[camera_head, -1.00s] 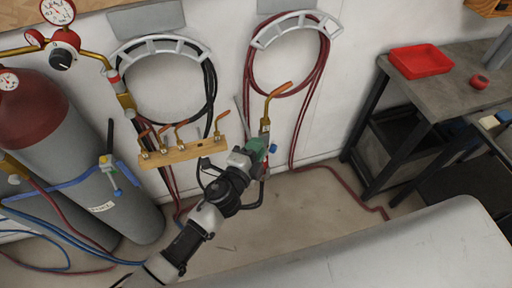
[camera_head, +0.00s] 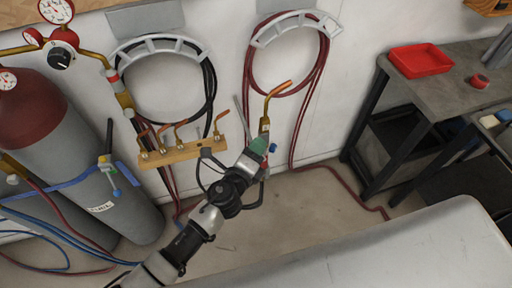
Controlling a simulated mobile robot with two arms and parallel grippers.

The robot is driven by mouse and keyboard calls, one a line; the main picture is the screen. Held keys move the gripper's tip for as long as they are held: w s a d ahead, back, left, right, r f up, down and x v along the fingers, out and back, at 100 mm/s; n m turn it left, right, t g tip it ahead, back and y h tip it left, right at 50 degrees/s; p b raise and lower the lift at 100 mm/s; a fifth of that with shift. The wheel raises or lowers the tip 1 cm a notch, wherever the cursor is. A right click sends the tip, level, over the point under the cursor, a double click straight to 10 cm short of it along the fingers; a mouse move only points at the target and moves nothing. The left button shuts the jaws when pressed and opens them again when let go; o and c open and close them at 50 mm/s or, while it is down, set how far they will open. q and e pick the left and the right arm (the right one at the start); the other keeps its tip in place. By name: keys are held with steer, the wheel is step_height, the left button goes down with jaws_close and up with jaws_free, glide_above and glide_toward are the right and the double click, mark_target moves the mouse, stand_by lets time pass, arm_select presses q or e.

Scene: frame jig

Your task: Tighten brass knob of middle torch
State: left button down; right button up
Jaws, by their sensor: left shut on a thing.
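A torch (camera_head: 266,122) with a brass body and a copper-orange bent tip stands upright just right of the wooden rack. My left gripper (camera_head: 261,147) is shut at its lower part, by a green section and a small blue knob (camera_head: 272,148). The fingers and wrist hide the grip, so I cannot tell whether the brass knob itself is between them. Several more copper-tipped torches or nozzles sit along the wooden rack (camera_head: 186,153). My right gripper is not in view.
Gas cylinders (camera_head: 58,128) with gauges stand at the left. Black and red hoses hang on wall brackets (camera_head: 160,45). A grey bench (camera_head: 445,95) with a red tray (camera_head: 420,60) stands at the right. A large pale surface (camera_head: 400,245) fills the lower right.

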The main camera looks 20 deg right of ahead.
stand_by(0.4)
arm_select(q)
steer(key=c, duration=0.9)
jaws_free()
steer(key=shift+c, duration=0.2)
steer(key=shift+a, duration=0.1)
steer(key=v, duration=1)
steer(key=shift+s+a+b, duration=0.25)
steer(key=shift+b, duration=0.15)
